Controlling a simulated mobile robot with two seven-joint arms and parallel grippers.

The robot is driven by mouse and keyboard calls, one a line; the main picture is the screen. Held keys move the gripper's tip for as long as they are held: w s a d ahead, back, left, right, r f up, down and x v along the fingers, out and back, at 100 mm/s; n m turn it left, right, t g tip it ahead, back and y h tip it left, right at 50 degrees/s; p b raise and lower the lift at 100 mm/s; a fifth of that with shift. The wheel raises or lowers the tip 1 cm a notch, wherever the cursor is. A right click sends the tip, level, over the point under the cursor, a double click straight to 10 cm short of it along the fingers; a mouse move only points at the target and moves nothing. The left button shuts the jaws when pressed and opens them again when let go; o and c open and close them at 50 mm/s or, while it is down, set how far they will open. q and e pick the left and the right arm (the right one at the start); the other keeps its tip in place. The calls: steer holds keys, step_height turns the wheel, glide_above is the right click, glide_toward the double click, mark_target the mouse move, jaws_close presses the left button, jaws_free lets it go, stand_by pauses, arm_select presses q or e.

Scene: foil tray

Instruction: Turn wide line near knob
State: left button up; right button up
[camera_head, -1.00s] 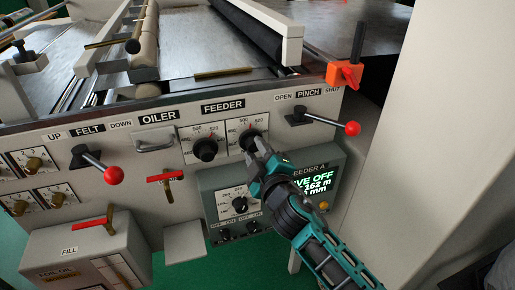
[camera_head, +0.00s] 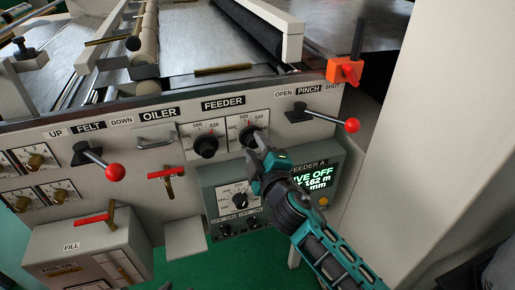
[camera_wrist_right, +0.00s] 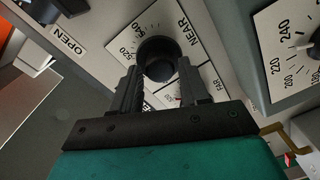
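The dark round knob (camera_head: 251,137) sits on the right-hand of two white dials under the FEEDER label, and the dial has a red mark near its top. In the right wrist view this knob (camera_wrist_right: 157,52) has the word NEAR beside it. My right gripper (camera_head: 258,150) reaches it from below in the head view. Its fingers (camera_wrist_right: 160,88) are apart, with the knob between their tips; I cannot tell whether they touch it. The gripper hides part of the dial. My left gripper is not in view.
A second dial knob (camera_head: 205,147) is just left. The FEEDER A box (camera_head: 228,181) with its own knob and display sits below. The red-balled PINCH lever (camera_head: 351,125) is to the right, the FELT lever (camera_head: 115,172) to the left. An orange block (camera_head: 345,70) stands at the corner.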

steer(key=shift+o, duration=1.2)
steer(key=shift+s+d, duration=0.15)
steer(key=shift+s, duration=0.15)
steer(key=v, duration=1.2)
steer(key=shift+s, duration=0.15)
steer(key=s+d+f+m+g+h, duration=0.2)
steer(key=s+d+f+m, duration=0.4)
steer(key=f, duration=0.4)
steer(key=s+d+f+m+g+h, duration=0.1)
steer(key=s+d+f+m+g, duration=0.2)
steer(key=s+d+f+m, duration=0.4)
step_height(320, 180, down, 4)
steer(key=shift+d+r+m+g+h, duration=0.25)
steer(key=shift+m+g+h, duration=0.15)
steer(key=shift+m, duration=0.1)
